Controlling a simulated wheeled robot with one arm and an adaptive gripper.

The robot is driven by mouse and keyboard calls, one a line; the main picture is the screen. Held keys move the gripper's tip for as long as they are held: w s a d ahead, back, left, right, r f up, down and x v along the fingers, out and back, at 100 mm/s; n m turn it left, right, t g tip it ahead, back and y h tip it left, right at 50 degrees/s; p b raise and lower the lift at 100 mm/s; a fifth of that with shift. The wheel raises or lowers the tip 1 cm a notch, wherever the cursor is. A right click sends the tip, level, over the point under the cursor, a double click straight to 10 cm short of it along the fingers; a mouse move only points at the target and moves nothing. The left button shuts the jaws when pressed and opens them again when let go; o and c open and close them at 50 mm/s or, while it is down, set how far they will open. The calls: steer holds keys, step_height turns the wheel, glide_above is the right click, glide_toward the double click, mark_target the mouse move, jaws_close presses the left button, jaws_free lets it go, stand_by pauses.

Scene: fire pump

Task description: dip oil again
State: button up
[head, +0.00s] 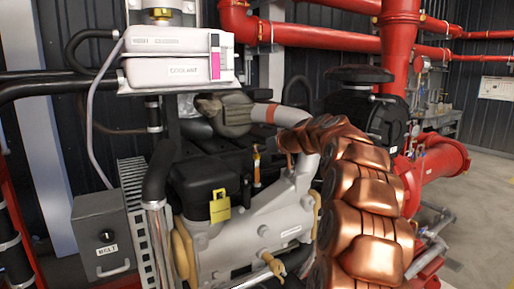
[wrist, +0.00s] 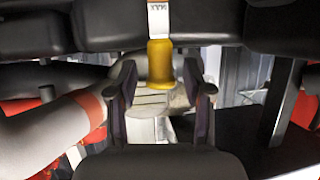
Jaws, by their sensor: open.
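A yellow handle (wrist: 160,62) with a white strip marked MAX, upside down in the wrist view, is at the upper middle; it looks like the dipstick. My gripper (wrist: 160,80) is open, its dark fingers to either side of the handle with gaps on both sides. I cannot tell whether the handle is level with the fingertips or beyond them. In the head view a thin yellow-orange upright piece (head: 256,165), probably the same dipstick, stands on the pale engine (head: 278,225). I cannot make out my gripper in the head view.
A black cap (head: 205,185) with a yellow tag (head: 220,206) sits left of the dipstick. A grey pipe with a red band (wrist: 60,125) passes close on the left in the wrist view. The coolant tank (head: 170,72) stands above. Red pipes (head: 330,37) run behind.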

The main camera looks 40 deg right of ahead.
steer(key=shift+x, duration=0.85)
jaws_close()
